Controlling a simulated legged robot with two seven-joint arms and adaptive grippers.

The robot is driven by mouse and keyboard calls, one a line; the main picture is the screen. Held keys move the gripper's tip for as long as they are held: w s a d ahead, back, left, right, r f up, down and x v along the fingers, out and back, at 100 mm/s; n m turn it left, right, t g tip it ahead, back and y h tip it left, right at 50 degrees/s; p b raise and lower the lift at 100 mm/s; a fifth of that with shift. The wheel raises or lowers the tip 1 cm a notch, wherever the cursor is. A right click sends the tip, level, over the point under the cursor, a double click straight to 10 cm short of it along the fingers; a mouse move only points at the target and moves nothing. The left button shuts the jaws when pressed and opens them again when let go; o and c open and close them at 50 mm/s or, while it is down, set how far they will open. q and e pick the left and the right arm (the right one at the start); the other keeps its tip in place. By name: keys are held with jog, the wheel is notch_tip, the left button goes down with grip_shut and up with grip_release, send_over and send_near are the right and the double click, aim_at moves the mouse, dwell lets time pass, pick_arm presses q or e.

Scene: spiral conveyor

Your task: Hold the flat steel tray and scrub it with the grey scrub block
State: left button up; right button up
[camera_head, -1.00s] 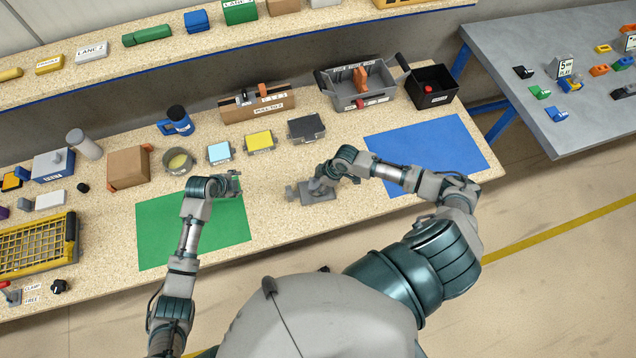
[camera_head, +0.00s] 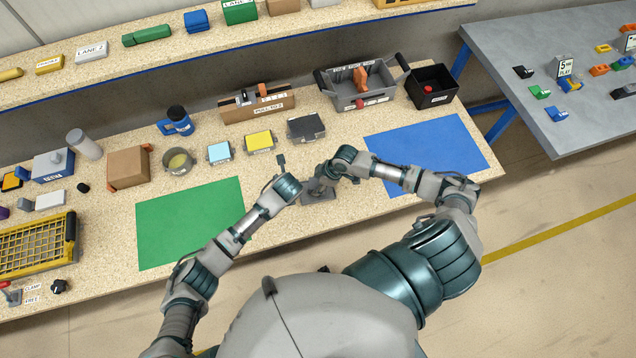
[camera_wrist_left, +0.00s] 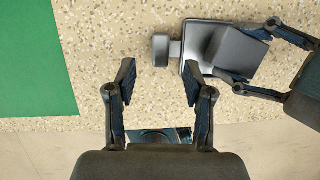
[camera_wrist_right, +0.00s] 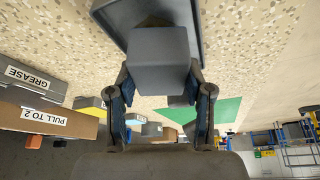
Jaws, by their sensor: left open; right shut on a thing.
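The flat steel tray (camera_head: 322,197) lies on the bench between the green and blue mats, partly hidden by my arms. In the left wrist view the tray (camera_wrist_left: 192,62) has a small tab handle at its left. The grey scrub block (camera_wrist_right: 160,62) is between the fingers of my right gripper (camera_wrist_right: 162,90), which is shut on it. The block (camera_wrist_left: 235,52) is over the tray; contact cannot be told. My left gripper (camera_wrist_left: 156,80) is open and empty, with the tray's tab just ahead of the gap between its fingertips.
The green mat (camera_head: 190,222) is to the left and the blue mat (camera_head: 427,157) to the right. Behind are a black-grey box (camera_head: 306,127), a yellow block (camera_head: 259,141), a light-blue block (camera_head: 219,152) and a grey tote (camera_head: 360,88). The bench's front edge is close.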

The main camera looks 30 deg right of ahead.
pick_arm(q)
jog(key=x, duration=0.6)
jog(key=shift+w+d+f, duration=0.1)
jog(key=shift+w+f, duration=0.1)
jog(key=shift+f, duration=0.1)
pick_arm(e)
jog(key=shift+d, duration=0.1)
pick_arm(q)
grip_shut()
dwell(0.6)
grip_release()
jog(key=shift+r, duration=0.1)
jog(key=shift+v, duration=0.8)
jog(key=shift+s, duration=0.1)
